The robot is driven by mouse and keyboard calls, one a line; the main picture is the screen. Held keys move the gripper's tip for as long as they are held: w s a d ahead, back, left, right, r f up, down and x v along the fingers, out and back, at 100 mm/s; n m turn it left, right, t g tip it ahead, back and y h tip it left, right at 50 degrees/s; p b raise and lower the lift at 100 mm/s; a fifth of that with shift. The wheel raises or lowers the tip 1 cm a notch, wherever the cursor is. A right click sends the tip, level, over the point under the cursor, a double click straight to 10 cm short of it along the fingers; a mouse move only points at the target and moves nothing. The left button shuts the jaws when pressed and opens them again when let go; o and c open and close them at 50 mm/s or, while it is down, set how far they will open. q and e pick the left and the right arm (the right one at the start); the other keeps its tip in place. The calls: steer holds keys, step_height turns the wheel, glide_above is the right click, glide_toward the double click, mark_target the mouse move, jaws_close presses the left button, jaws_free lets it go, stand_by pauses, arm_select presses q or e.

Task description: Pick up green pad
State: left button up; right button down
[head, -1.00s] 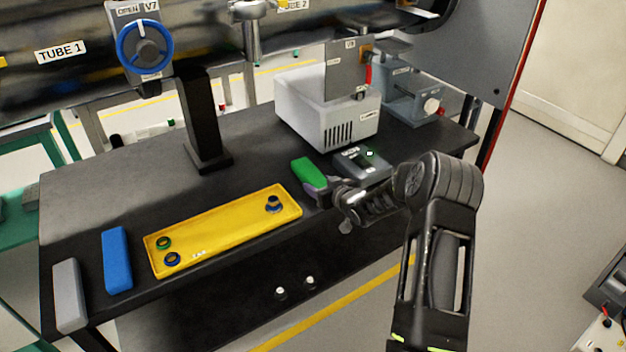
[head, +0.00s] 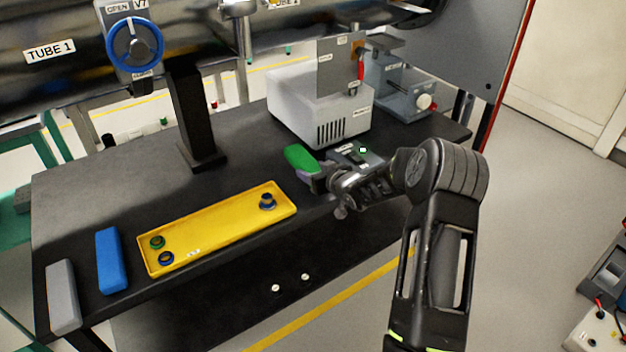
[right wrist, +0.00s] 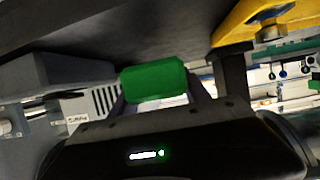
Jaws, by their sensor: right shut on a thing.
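The green pad (head: 301,158) is a small rounded block above the right part of the dark bench, behind the yellow tray's right end. My right gripper (head: 314,178) is shut on the green pad, reaching it from the right. In the right wrist view the green pad (right wrist: 153,80) sits between the two fingers of the right gripper (right wrist: 155,98). I cannot tell how far the pad is above the bench. My left gripper is not in view.
A yellow tray (head: 220,229) with several small rings lies on the bench (head: 100,190). A blue pad (head: 112,262) and a grey pad (head: 63,296) lie left of it. A white box (head: 318,112), a small grey device (head: 358,153) and a black post (head: 195,120) stand behind.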

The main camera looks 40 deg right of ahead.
step_height(320, 180, up, 6)
steer(key=shift+r, duration=0.1)
stand_by(0.6)
